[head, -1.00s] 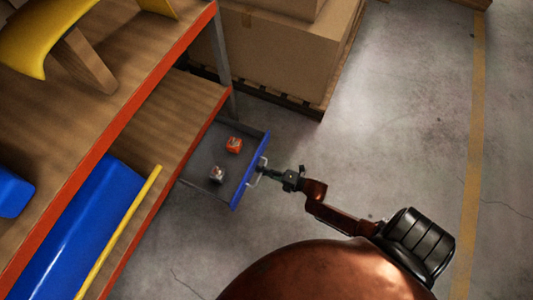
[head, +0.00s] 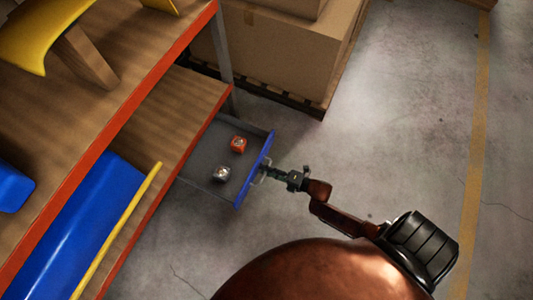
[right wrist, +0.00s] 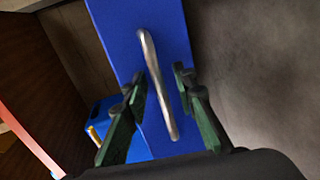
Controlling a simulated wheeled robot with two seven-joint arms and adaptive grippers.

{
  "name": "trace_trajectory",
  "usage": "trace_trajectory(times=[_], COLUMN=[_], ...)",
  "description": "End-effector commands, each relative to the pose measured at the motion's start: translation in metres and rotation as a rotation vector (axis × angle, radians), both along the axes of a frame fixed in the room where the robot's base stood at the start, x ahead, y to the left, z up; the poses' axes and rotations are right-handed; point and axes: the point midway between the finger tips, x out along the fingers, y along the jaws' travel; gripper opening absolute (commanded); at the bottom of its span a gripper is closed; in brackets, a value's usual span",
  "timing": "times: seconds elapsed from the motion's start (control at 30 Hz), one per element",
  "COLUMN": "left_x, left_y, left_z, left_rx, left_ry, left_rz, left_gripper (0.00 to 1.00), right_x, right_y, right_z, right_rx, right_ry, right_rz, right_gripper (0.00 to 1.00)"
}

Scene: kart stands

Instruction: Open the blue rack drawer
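The rack drawer has a blue front (head: 254,170) and a grey tray, and it stands out from the shelf rack, its inside showing. In the right wrist view its blue front (right wrist: 120,22) fills the middle, with a silver bar handle (right wrist: 156,75) on it. My right gripper (head: 266,171) is at the handle. In the right wrist view its green and black fingers lie on either side of the handle, with a visible gap to each, so it is open around the bar. My left gripper is out of view.
An orange-red item (head: 238,145) and a grey item (head: 222,174) lie in the drawer. The rack shelf (head: 190,100) with its orange edge is to the left. Cardboard boxes (head: 280,55) on a pallet stand behind. The concrete floor (head: 400,120) to the right is clear.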

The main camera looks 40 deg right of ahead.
Motion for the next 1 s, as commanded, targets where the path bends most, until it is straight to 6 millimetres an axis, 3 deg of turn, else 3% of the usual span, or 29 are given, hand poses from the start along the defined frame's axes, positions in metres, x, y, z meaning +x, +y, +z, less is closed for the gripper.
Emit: trace_trajectory(times=[0.33,0.73,1.0], left_x=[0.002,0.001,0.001], left_y=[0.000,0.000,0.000], left_z=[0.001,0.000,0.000], left_rx=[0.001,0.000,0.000], left_ry=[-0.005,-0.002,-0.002], left_rz=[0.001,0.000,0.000], left_gripper=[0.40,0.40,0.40], right_x=[-0.010,-0.078,-0.102], right_y=[-0.006,-0.041,-0.053], right_z=[0.002,0.018,0.024], right_rx=[0.000,-0.001,0.000], right_ry=[0.001,0.002,0.000], right_rz=[-0.001,-0.001,0.000], right_gripper=[0.25,0.25,0.25])
